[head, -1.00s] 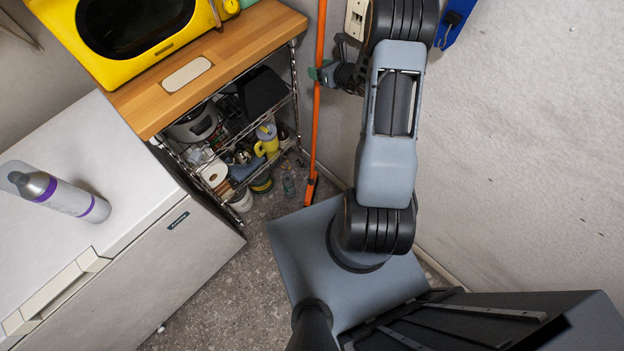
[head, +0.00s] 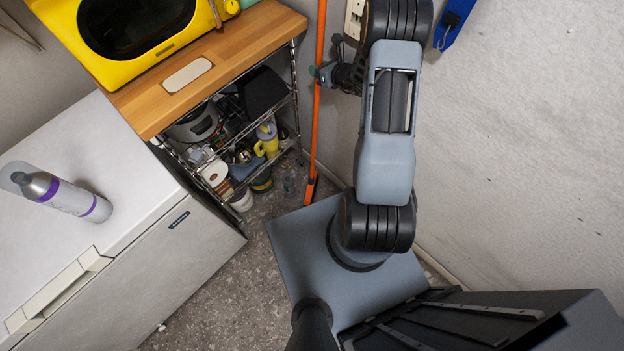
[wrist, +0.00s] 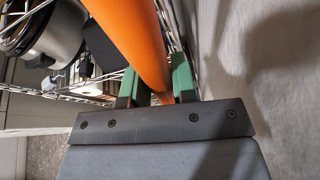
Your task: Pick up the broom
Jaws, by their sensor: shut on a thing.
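The broom (head: 316,130) has a long orange handle and stands almost upright in the corner, between the shelf rack and the wall. Its lower end (head: 310,190) is near the floor, partly hidden behind my base. My gripper (head: 318,74) is at the handle's upper part. In the wrist view the orange handle (wrist: 135,40) passes between the two green fingertips of my gripper (wrist: 157,88), which are shut on it. The top of the broom is out of the head view.
A wire shelf rack (head: 292,95) with a wooden top stands close left of the broom, holding a yellow microwave (head: 135,35) above and several items below. A white appliance (head: 110,190) with a spray can (head: 62,194) is at left. The wall (head: 530,150) is close at right.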

